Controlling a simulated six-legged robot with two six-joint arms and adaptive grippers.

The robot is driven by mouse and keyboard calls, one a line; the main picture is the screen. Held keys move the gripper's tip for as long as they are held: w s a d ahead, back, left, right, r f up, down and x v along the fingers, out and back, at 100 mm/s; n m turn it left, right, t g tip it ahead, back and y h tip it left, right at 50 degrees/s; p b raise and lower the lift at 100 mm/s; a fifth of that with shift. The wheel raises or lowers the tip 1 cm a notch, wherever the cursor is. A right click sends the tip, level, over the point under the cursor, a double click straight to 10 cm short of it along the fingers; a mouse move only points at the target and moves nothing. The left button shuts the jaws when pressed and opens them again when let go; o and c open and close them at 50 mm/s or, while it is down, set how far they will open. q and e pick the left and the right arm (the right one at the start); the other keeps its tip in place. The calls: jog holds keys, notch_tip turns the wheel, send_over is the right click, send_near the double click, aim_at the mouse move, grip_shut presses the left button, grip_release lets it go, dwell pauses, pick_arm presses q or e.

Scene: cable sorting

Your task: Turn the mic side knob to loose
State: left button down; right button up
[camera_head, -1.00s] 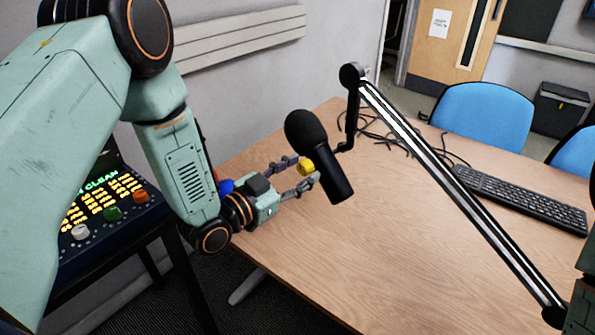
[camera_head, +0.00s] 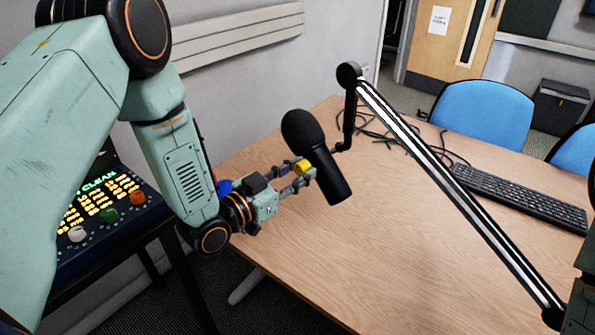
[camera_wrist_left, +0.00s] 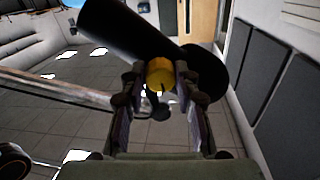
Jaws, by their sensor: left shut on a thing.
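The black microphone (camera_head: 318,152) hangs tilted above the table at the end of its boom arm (camera_head: 440,175). A yellow side knob (camera_head: 303,167) sits on the microphone's left side. My left gripper (camera_head: 300,176) is at the knob, its fingers on either side and closed on it. In the left wrist view the yellow knob (camera_wrist_left: 160,73) is between the two fingertips, with a dark mark on its face. The microphone (camera_wrist_left: 130,38) lies behind it across the top. My right gripper is not in view; only a bit of arm shows at the right edge.
The wooden table (camera_head: 400,260) is mostly clear. Black cables (camera_head: 400,135) and a keyboard (camera_head: 520,195) lie on its far and right parts. Blue chairs (camera_head: 483,110) stand behind. A dark control panel (camera_head: 100,220) with coloured knobs is at lower left.

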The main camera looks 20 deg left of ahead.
pick_arm(q)
jog(key=n, duration=0.4)
jog(key=shift+r, duration=0.15)
jog(key=n, duration=0.4)
jog(key=shift+a+r+p, duration=0.1)
jog(key=shift+p, duration=0.3)
jog(key=n, duration=0.4)
jog(key=shift+h, duration=0.3)
jog(key=shift+w+a+n+g, duration=0.1)
jog(key=shift+n+g, duration=0.2)
jog(key=shift+n, duration=1.4)
jog(key=shift+r, duration=0.1)
jog(key=c, duration=1.4)
grip_release()
jog(key=shift+c, duration=0.2)
jog(key=o, duration=0.4)
jog(key=shift+a, duration=0.1)
jog(key=shift+o, duration=0.3)
